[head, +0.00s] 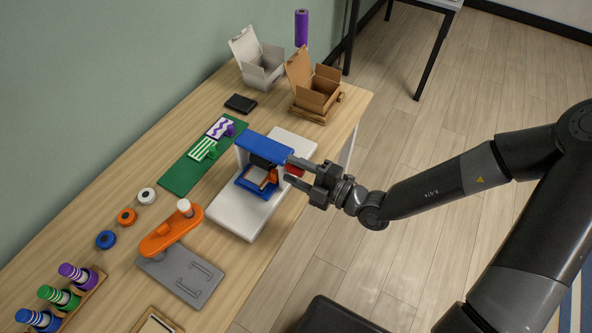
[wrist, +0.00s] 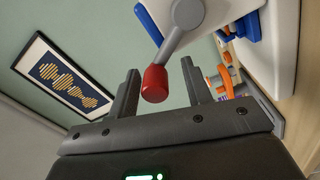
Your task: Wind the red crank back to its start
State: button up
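The crank's red knob (wrist: 155,84) hangs between my two fingers in the wrist view. In the head view, the red knob (head: 294,170) shows at the side of the blue and white press (head: 264,147). My gripper (head: 288,171) is open around the knob, with one finger on each side. In the wrist view, the knob sits nearer the left finger of my gripper (wrist: 159,82), with a clear gap to the right finger. Contact on the left cannot be told.
The press stands on a white base (head: 238,214) at the table's edge. A green board (head: 181,177), an orange tool on a grey plate (head: 191,282) and coloured rolls lie left of it. Open boxes (head: 316,94) stand behind.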

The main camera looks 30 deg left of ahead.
jog(key=shift+d, duration=3.8)
jog(key=shift+c, duration=0.3)
